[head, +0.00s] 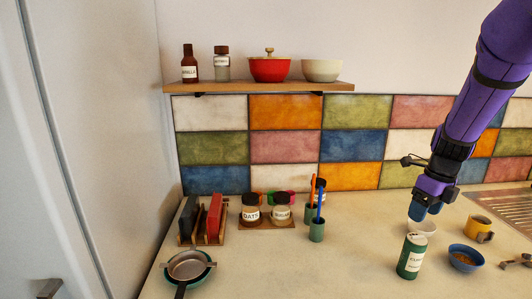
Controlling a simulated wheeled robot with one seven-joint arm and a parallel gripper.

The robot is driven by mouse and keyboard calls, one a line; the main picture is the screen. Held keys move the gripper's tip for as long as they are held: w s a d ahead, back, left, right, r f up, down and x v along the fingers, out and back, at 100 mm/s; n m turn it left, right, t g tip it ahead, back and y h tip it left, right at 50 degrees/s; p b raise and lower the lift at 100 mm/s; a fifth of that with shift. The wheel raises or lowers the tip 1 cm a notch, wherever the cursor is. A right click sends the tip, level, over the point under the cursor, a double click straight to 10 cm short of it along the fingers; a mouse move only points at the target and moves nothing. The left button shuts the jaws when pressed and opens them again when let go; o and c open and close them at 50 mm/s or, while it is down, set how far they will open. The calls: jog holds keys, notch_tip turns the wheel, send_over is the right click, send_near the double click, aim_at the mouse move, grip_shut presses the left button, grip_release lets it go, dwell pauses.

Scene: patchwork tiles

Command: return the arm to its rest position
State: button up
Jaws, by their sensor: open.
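My purple arm comes in from the upper right and points down over the counter (340,250). My gripper (418,212) is at its lower end, above and behind a green canister (411,262) with a white label. The fingertips look small and dark blue. Nothing shows held between them. A white round item (424,228) is right by the fingertips, partly behind the canister; I cannot tell whether they touch.
A blue bowl (465,258) and yellow mug (479,229) stand right of the canister. Utensil cups (316,232), labelled jars (282,213), a rack (202,238) and a pan (190,267) stand left. A wall shelf (260,87) holds bowls and bottles. The counter's middle front is clear.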

jog(key=s+a+r+n+t, duration=0.1)
jog(key=s+a+r+n, duration=0.2)
jog(key=s+r+n, duration=0.2)
jog(key=s+a+r+n+t, duration=0.2)
jog(key=s+a+r+n, duration=0.2)
jog(key=s+n, duration=0.6)
jog(key=s+a+r+n+t+h, duration=0.1)
jog(key=s+a+r+n, duration=0.2)
jog(key=s+r+n, duration=0.4)
jog(key=shift+s+a+n+t, duration=0.35)
jog(key=shift+s+n, duration=0.45)
jog(key=shift+n, duration=3.7)
